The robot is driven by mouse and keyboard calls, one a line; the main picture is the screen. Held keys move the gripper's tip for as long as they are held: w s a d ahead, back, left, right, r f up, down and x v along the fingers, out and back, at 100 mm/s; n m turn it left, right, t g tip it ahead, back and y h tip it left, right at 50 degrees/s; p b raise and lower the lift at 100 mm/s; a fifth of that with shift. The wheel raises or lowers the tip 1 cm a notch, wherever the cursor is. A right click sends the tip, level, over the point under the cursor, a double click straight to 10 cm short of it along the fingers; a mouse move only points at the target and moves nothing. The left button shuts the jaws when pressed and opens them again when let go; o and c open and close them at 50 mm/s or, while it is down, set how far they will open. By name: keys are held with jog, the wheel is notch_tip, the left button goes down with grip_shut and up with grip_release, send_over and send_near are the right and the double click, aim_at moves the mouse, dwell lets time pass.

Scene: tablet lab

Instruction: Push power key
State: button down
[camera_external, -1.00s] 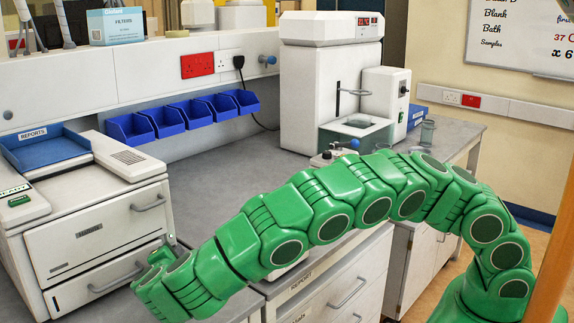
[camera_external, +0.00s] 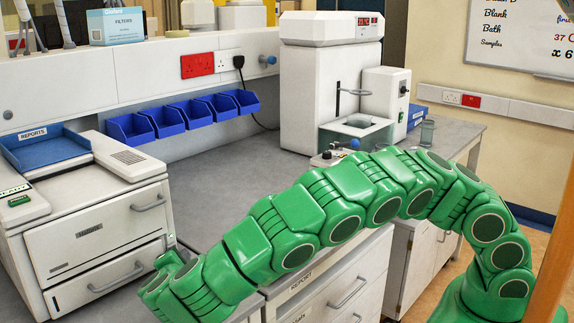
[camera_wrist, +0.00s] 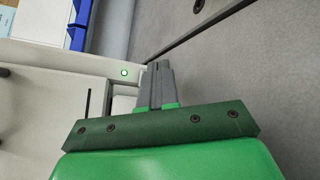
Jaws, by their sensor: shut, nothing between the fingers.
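The printer-like white unit (camera_external: 95,235) stands at the left of the bench, with two handled drawers. In the wrist view, its pale face (camera_wrist: 60,100) shows a lit green light (camera_wrist: 124,72) and a pale, raised rectangular part (camera_wrist: 123,97) below it. This part may be the power key, but I see no label. My gripper (camera_wrist: 158,66) is shut and empty, its grey fingertips just right of the light and the pale part. I cannot tell whether they touch the unit. In the external view my green wrist hides the fingers beside the unit's lower right corner.
Blue bins (camera_external: 180,118) hang along the back wall panel. A tall white instrument (camera_external: 318,85) stands at the back of the grey bench (camera_external: 235,185). The bench between them is clear. White drawers (camera_external: 345,285) lie below my arm.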

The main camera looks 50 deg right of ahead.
jog(key=shift+s, duration=2.25)
jog(key=c, duration=1.8)
grip_release()
jog(key=shift+c, duration=0.2)
